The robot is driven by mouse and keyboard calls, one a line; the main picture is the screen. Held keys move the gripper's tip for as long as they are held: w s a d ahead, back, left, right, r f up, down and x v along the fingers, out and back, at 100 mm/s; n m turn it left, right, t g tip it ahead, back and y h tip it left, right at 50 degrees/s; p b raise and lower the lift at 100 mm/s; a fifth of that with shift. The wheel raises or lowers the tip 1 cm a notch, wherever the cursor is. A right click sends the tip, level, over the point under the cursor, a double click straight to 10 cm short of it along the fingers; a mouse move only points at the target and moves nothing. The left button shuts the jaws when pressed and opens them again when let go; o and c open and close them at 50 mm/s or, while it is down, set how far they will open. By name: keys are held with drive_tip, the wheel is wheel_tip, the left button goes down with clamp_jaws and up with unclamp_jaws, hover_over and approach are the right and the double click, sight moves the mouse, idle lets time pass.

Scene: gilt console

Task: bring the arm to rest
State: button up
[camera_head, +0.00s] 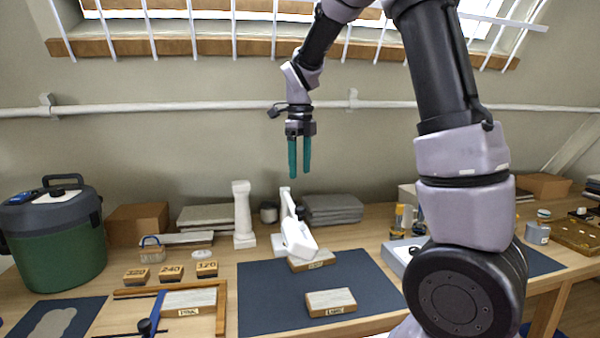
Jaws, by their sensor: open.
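My gripper (299,158) hangs from my raised arm, in front of the wall and above the back of the workbench. Its two teal fingers point down with a narrow gap between them, and nothing is between them. It is well clear of everything on the bench. My arm comes in from the right and hides part of the bench's right side.
Below stand a white pillar (242,215), a white lamp-like device (295,235) and a labelled block (331,302) on a dark mat (262,300). A green-grey canister (58,235) stands left. A pipe (190,107) runs along the wall. The air around my gripper is free.

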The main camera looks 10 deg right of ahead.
drive_tip(key=s+d+r+n+t, duration=0.2)
drive_tip(key=s+r+n, duration=0.1)
drive_tip(key=s+n, duration=0.4)
drive_tip(key=s+d+r+n+t+y, duration=0.1)
drive_tip(key=s+d+r+n+t, duration=0.1)
drive_tip(key=s+n, duration=0.5)
drive_tip(key=s+d+r+n+t+y, duration=0.1)
drive_tip(key=s+d+r+n+t, duration=0.2)
drive_tip(key=s+n, duration=0.4)
drive_tip(key=shift+s+d+r+n, duration=0.2)
drive_tip(key=shift+r+n, duration=0.7)
drive_tip(key=shift+n, duration=0.1)
